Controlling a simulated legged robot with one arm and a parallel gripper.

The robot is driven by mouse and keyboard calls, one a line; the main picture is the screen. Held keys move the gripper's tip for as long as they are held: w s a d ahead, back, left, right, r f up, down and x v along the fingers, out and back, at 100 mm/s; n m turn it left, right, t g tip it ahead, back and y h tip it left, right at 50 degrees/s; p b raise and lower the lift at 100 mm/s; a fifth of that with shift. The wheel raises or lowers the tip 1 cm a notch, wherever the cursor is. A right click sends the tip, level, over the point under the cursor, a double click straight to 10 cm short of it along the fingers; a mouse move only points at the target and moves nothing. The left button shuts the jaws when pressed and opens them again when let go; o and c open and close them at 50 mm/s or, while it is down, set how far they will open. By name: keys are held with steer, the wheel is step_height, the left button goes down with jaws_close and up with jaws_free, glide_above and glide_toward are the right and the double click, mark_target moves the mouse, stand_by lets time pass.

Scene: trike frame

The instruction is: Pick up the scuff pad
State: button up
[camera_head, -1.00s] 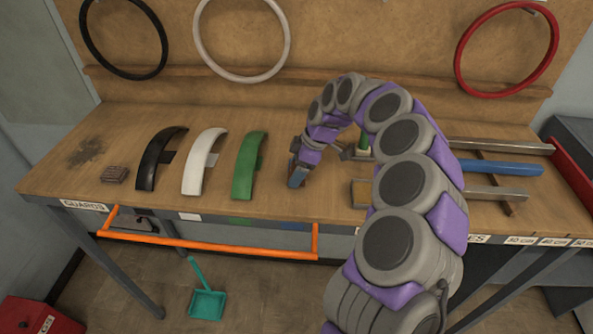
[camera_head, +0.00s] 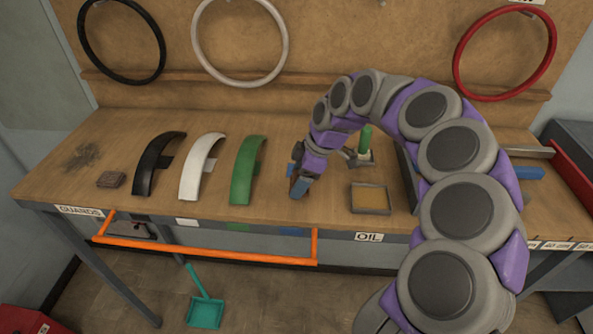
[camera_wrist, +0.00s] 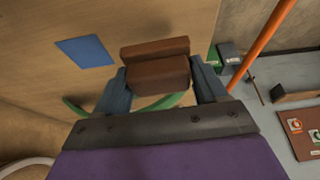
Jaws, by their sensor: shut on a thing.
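My gripper (camera_head: 298,187) is over the bench's front part, to the right of the green guard (camera_head: 247,168). In the wrist view my gripper (camera_wrist: 160,88) is shut on a reddish-brown stepped block (camera_wrist: 158,70) between its two blue-grey fingers. A small brown ridged pad (camera_head: 111,179) lies on the bench at the far left, well away from my gripper. I cannot tell for sure which of these two is the scuff pad. The gap under the held block is hard to judge.
Black (camera_head: 158,165) and white (camera_head: 202,168) guards stand left of the green one. An oil tray (camera_head: 370,212) and green-topped bottle (camera_head: 365,140) are to the right. An orange rail (camera_head: 205,252) runs along the front. A blue patch (camera_wrist: 84,50) marks the bench.

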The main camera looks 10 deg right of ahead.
steer(key=s+r+b, duration=0.1)
steer(key=s, duration=0.9)
steer(key=shift+s+a, duration=0.15)
steer(key=shift+a, duration=0.1)
steer(key=o, duration=0.5)
steer(key=shift+c, duration=0.2)
steer(key=c, duration=0.4)
steer(key=shift+o, duration=0.2)
